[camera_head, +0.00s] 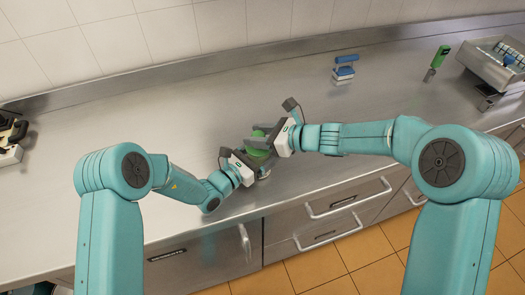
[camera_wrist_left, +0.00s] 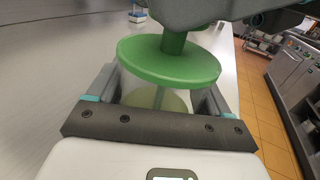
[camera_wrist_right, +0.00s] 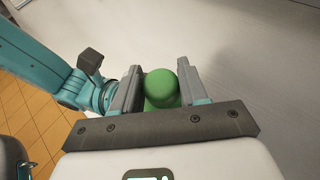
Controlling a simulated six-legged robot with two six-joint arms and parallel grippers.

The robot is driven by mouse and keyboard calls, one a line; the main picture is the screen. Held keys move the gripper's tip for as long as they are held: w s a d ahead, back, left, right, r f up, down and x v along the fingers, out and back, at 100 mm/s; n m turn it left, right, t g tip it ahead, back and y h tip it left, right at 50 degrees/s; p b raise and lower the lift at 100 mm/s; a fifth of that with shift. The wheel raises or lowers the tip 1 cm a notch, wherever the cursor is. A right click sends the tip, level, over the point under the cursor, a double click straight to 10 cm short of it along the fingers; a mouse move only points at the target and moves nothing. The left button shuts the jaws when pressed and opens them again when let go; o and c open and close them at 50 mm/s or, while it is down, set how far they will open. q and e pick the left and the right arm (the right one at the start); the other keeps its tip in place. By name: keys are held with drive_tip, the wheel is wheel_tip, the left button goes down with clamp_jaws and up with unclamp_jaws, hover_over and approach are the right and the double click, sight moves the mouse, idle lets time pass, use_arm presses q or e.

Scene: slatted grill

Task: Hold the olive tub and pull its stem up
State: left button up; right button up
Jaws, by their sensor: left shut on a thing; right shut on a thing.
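The olive tub (camera_wrist_left: 160,101) is pale and see-through, with a green disc lid (camera_wrist_left: 170,65) above it and a pale shaft running down inside. In the head view the green lid (camera_head: 257,153) shows between my grippers near the counter's front. My left gripper (camera_head: 252,163) is shut on the tub, one finger on each side below the lid. My right gripper (camera_head: 267,140) is shut on the green stem, whose rounded top (camera_wrist_right: 162,88) shows between its fingers in the right wrist view. The fingers hide much of the tub, and I cannot tell whether the lid touches its rim.
A blue-handled tool (camera_head: 344,70) stands at the back of the steel counter (camera_head: 130,130). A green-handled tool (camera_head: 437,62) and a metal grill unit (camera_head: 492,68) are at the far right. A dark and white object (camera_head: 10,140) sits at the left edge. The counter's left-middle is clear.

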drive_tip(key=shift+r, duration=2.05)
drive_tip(key=o, duration=1.1)
drive_tip(key=shift+r, duration=0.15)
drive_tip(key=v, duration=0.6)
use_arm(q)
drive_tip(key=o, duration=1.1)
